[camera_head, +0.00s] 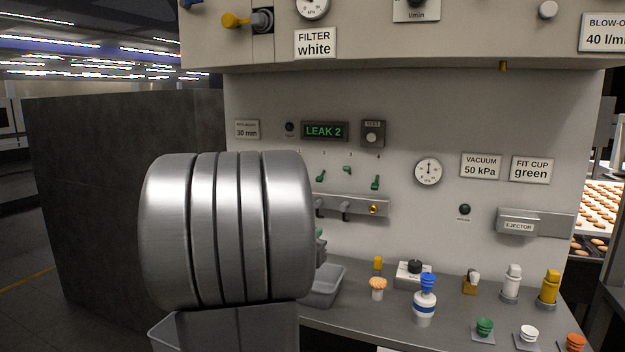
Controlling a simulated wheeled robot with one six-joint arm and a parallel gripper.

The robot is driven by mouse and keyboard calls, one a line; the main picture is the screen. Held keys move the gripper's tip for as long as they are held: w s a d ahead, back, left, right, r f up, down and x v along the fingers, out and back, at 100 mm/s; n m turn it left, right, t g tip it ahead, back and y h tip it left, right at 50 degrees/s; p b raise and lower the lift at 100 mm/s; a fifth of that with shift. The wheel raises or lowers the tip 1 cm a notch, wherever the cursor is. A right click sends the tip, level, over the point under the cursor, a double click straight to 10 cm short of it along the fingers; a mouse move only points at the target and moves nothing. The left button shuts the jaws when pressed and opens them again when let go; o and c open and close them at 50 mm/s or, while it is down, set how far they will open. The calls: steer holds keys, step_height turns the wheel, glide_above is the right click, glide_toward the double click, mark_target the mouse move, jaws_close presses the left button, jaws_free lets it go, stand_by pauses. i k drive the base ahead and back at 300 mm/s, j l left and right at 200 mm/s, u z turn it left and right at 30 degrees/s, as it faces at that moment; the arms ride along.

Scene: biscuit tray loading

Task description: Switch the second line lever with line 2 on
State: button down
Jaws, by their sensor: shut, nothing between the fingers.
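A row of small green line levers is on the pale panel below a display. Three show clearly: a left lever (320,175) that is tilted, a middle lever (347,169) that lies nearly flat, and a right lever (375,182) that hangs closer to upright. My large metal arm link fills the left centre and covers the panel left of these levers. My gripper is not visible; the arm may hide it.
The display (324,131) reads LEAK 2, with a TEST button box (373,134) beside it. A metal rail (350,206) runs below the levers. A grey bin (323,287), a blue-topped bottle-like piece (424,303) and several coloured cups stand on the bench. An overhanging cabinet (420,45) is above.

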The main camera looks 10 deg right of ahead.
mark_target(319, 178)
steer(key=i+l, duration=0.15)
steer(key=i, duration=0.35)
steer(key=i+l, duration=0.15)
steer(key=i, duration=0.3)
steer(key=j+u, duration=0.05)
